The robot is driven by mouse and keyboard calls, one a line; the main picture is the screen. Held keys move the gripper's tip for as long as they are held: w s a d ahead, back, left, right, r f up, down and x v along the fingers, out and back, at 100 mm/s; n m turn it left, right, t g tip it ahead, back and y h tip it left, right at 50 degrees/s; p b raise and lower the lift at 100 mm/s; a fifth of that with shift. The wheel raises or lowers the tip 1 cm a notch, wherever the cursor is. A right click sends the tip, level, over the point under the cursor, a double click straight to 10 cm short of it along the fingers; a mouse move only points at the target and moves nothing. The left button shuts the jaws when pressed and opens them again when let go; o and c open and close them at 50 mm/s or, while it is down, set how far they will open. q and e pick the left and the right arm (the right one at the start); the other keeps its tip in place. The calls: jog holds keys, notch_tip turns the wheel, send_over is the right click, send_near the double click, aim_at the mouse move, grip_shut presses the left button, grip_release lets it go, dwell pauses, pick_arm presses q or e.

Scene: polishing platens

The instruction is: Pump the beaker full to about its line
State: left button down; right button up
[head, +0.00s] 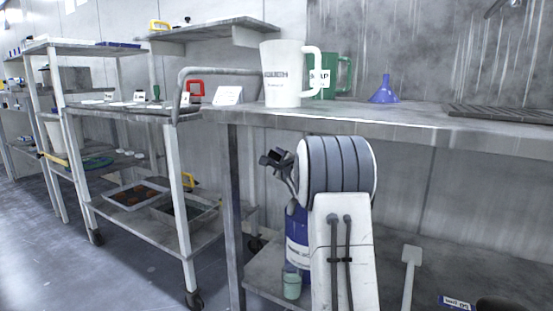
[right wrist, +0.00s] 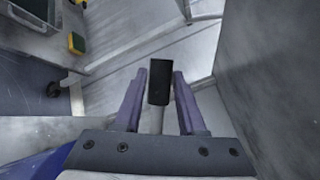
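A blue drum (head: 297,238) with a white label band stands on the lower shelf, partly hidden behind my right arm. A small pale green beaker (head: 291,284) stands in front of its base. My right gripper (head: 276,160) is at the top of the drum. In the right wrist view its two purple-grey fingers (right wrist: 159,90) close on both sides of a black pump head (right wrist: 159,80) on a pale stem. The drum's blue side (right wrist: 38,160) shows at the lower left. The beaker's line and the liquid level are too small to see. My left gripper is out of view.
A white jug (head: 284,85), a green jug (head: 343,75) and a blue funnel (head: 384,92) stand on the bench above. A wheeled cart (head: 185,225) with trays is on the left. A white paddle (head: 408,275) stands right of my arm.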

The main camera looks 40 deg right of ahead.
grip_shut()
dwell(1.2)
